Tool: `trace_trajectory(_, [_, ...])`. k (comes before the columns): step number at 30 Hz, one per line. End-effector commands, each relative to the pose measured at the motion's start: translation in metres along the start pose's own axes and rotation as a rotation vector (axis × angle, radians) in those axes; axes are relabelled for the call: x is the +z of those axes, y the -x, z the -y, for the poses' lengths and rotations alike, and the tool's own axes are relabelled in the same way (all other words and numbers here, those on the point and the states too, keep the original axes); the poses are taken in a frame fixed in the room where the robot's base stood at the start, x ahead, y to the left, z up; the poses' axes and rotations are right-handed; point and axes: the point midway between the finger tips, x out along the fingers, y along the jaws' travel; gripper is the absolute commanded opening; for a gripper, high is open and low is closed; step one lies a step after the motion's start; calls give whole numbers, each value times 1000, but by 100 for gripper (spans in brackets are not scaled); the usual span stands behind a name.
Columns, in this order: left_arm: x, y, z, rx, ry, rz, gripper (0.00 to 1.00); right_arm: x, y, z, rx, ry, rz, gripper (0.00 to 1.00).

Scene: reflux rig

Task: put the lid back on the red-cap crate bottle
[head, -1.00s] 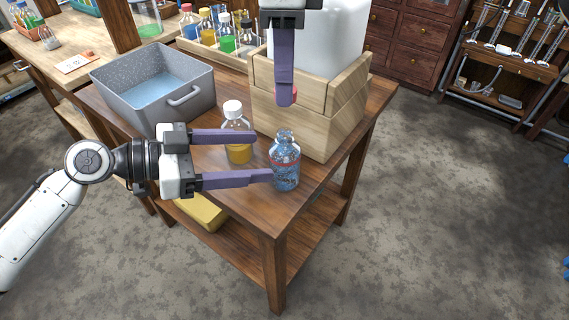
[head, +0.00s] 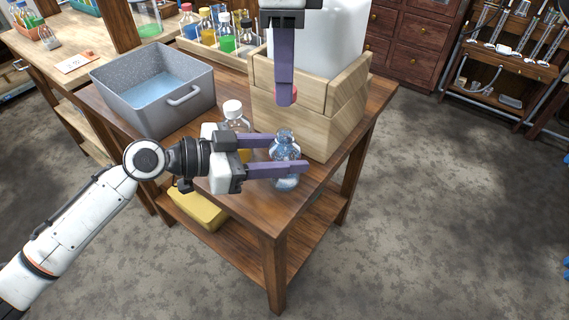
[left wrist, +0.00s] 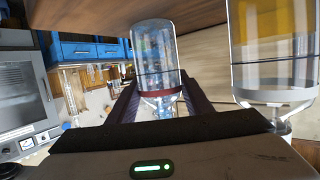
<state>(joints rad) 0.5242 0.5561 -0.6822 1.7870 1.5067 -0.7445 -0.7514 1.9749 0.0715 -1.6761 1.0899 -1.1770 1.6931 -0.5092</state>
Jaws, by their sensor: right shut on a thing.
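The crate bottle (head: 286,181), clear with bluish contents, stands upright without a lid near the table's front corner. It also shows upside down in the left wrist view (left wrist: 156,58), with a dark red band near its neck. My left gripper (head: 291,153) is open, with one finger on each side of the bottle; I cannot tell whether they touch it. My right gripper (head: 285,98) points down above and behind the bottle, beside the wooden crate. It is shut on the red lid (head: 293,92), mostly hidden by the finger.
A white-capped bottle with orange liquid (head: 233,112) stands close left of the bottle, partly hidden by my left gripper. The wooden crate (head: 300,125) holding a white container stands behind. A grey water tub (head: 135,115) is at the left. The table edge is close in front.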

Motion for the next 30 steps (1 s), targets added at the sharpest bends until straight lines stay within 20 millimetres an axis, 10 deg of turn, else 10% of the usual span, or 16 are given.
trace_trajectory(7, [0,0,0,0,0,1,6,0,0,0,0,0,0,2])
trace_trajectory(30, [0,0,0,0,0,0,6,1,-49,0,-3,-1,-3,2])
